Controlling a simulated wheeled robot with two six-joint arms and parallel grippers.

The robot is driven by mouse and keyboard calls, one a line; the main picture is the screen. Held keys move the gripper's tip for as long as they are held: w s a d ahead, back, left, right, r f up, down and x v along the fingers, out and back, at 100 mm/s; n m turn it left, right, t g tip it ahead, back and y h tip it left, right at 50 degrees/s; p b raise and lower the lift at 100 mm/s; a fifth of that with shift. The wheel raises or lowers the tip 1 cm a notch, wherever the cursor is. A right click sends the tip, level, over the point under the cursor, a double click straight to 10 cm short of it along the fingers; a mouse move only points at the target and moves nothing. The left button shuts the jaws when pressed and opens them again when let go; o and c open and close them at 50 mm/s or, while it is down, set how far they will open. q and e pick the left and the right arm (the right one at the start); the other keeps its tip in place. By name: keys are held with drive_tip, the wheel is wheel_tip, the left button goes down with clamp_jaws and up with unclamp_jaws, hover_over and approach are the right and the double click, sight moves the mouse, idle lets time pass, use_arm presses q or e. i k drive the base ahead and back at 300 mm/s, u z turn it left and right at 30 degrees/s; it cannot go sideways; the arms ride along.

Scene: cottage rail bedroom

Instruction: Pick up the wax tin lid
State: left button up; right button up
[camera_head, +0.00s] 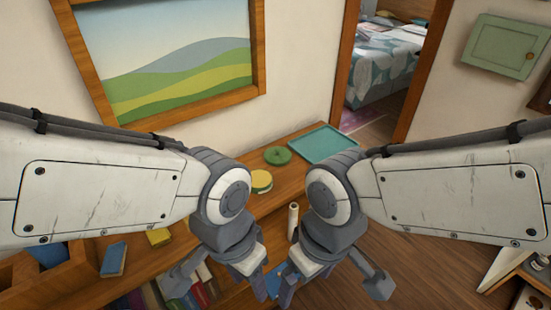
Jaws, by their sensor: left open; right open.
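A green round disc (277,155) lies flat on the wooden shelf top, beside the teal tray; it looks like a lid. A yellow round tin-like piece (261,181) with a brownish side sits nearer to me. I cannot tell for certain which of the two is the wax tin lid. My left gripper (220,287) is open, pointing down at the bottom of the view, nearer to me than both pieces. My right gripper (331,289) is open to the right of it, also pointing down. Neither gripper touches the round pieces, and both look empty.
The teal tray (323,143) lies at the shelf's far end. A pale upright cylinder (293,220) stands between my wrists. A blue block (113,259) and a yellow block (158,237) lie at left. Books (183,303) fill the space below. Open floor (430,270) lies right.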

sight(276, 156)
drive_tip(key=z, duration=1.2)
drive_tip(key=i, duration=1.25)
drive_tip(key=u, duration=2.9)
